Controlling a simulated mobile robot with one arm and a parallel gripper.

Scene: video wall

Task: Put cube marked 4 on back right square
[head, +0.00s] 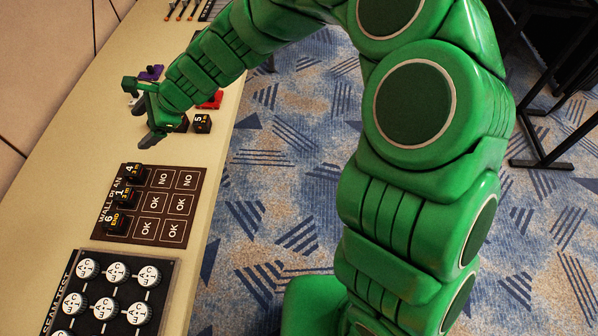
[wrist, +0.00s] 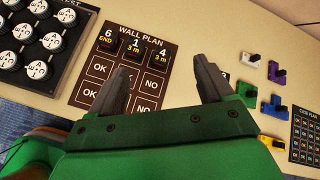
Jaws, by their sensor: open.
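The cube marked 4 (head: 137,176) is black and sits on a printed brown WALL PLAN board (head: 163,205), at the far end of its left column. In the wrist view, cube 4 (wrist: 160,57) is at the right end of the board's title-side row. Cube 1 (head: 126,196) and cube 6 (head: 116,221) sit in the same row. The other squares visible on the board (wrist: 121,106) read OK or NO and look bare. My gripper (head: 150,124) is open and empty above the table, beyond the board. In the wrist view, the open fingers (wrist: 163,72) are either side of cube 4 in the picture, apart from it.
A cube marked 5 (head: 202,123) stands near the table edge beyond the board. A SEAM TEST tray (head: 167,270) of round white-topped pieces lies nearer. Several coloured connectors, including a white one (wrist: 251,60), and a second plan board (wrist: 306,133) lie on the other side.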

